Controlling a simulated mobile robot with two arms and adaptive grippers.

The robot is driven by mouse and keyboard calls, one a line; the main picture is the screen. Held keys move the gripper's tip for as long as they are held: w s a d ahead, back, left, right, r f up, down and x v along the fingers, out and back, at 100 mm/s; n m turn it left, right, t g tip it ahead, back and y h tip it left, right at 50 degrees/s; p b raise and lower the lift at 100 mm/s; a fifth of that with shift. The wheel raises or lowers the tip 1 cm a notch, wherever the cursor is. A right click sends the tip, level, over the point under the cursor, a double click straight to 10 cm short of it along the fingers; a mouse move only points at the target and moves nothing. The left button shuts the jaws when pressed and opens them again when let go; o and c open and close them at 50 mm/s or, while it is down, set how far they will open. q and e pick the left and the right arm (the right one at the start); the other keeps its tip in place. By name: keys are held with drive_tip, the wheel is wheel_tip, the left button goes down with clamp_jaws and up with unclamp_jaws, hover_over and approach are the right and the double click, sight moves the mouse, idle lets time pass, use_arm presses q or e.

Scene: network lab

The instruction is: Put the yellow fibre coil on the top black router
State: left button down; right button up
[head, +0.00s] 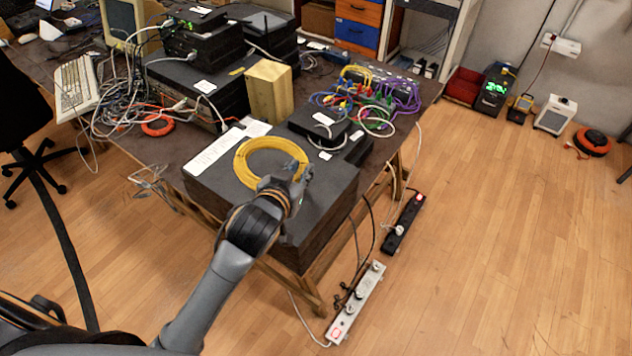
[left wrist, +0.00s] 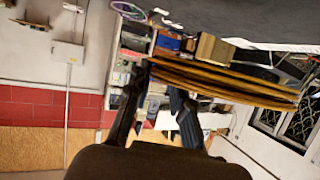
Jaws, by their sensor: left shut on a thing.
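The yellow fibre coil (head: 241,163) is a flat ring over the large black box (head: 325,185) at the table's near corner. My left gripper (head: 294,173) is shut on the coil's near right side. In the left wrist view the coil (left wrist: 230,83) shows almost edge-on at the fingers (left wrist: 163,88), with a gap between it and the dark surface above it in the picture. Black routers (head: 318,122) sit just behind the large box, and more black units are stacked (head: 198,42) at the back left. I cannot tell which is the top black router. My right gripper is not in view.
A wooden block (head: 269,92) stands behind the large box. White paper (head: 214,151) lies on the box's left part. Tangled cables (head: 108,113) and an orange cable coil (head: 158,125) lie left; coloured cables (head: 372,98) lie right. Power strips (head: 357,303) are on the floor.

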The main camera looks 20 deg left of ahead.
use_arm(q)
hover_over(320, 196)
drive_tip(key=f, duration=0.4)
drive_tip(key=shift+s+a+f, duration=0.2)
drive_tip(key=shift+s+a, duration=0.15)
drive_tip(key=shift+w+d+f, duration=0.15)
drive_tip(key=shift+w+f, duration=0.2)
drive_tip(key=shift+f, duration=0.15)
drive_tip(key=f, duration=0.2)
drive_tip(key=f+p, duration=0.1)
drive_tip(key=shift+w+d+f, duration=0.1)
drive_tip(key=shift+d+f, duration=0.15)
drive_tip(key=shift+f, duration=0.05)
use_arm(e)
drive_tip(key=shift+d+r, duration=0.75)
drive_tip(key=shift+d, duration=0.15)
use_arm(q)
drive_tip(key=c, duration=1.2)
unclamp_jaws()
drive_tip(key=shift+o, duration=0.2)
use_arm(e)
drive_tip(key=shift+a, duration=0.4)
use_arm(q)
drive_tip(key=b+v, duration=0.1)
drive_tip(key=v, duration=1.1)
drive_tip(key=shift+a+b, duration=0.15)
drive_tip(key=shift+b, duration=0.15)
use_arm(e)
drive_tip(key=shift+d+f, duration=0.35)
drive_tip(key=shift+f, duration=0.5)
